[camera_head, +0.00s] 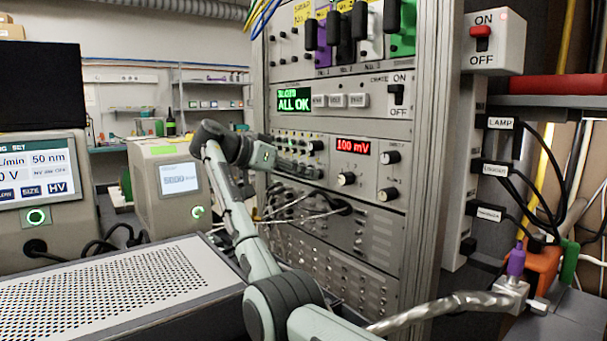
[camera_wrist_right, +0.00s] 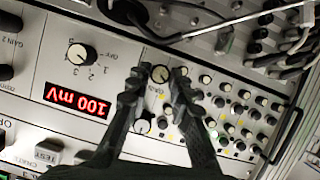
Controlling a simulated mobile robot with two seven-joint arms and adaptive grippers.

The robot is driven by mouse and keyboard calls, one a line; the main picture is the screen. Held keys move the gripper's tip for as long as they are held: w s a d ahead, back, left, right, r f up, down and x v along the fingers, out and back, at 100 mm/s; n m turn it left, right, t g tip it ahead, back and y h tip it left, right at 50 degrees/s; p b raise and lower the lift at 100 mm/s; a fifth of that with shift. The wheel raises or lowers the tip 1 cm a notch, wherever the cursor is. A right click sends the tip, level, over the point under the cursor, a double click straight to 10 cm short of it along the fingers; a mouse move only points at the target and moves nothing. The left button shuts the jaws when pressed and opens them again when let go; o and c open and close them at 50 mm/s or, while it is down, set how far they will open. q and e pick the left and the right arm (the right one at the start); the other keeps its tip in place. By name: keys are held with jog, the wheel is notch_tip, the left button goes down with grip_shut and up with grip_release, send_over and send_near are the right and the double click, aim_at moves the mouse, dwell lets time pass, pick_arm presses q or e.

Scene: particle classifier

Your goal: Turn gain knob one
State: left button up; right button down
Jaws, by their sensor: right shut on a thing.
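My right gripper (camera_head: 318,171) reaches the rack panel from the left in the head view, just left of the red 100 mV display. In the right wrist view its two dark fingers (camera_wrist_right: 157,88) stand either side of a small round knob (camera_wrist_right: 160,73) with a light cap, and it is shut on that knob. The lettering beside the knob is partly hidden and hard to read, so I cannot confirm that it is gain knob one. In the head view the gripper hides the held knob. My left gripper is not in view.
The red display (camera_head: 353,146) reads 100 mV, with a selector knob (camera_wrist_right: 81,54) near it. Several small knobs (camera_wrist_right: 243,94) crowd the panel beside my fingers. Cables (camera_head: 300,205) hang just below the gripper.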

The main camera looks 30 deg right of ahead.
jog(key=shift+w+n+g, duration=0.1)
jog(key=shift+n+g, duration=0.5)
jog(key=shift+n, duration=0.2)
jog(key=c, duration=1.3)
grip_release()
jog(key=shift+c, duration=0.2)
jog(key=v, duration=1.2)
jog(key=shift+a+f, duration=0.1)
jog(key=shift+f, duration=0.05)
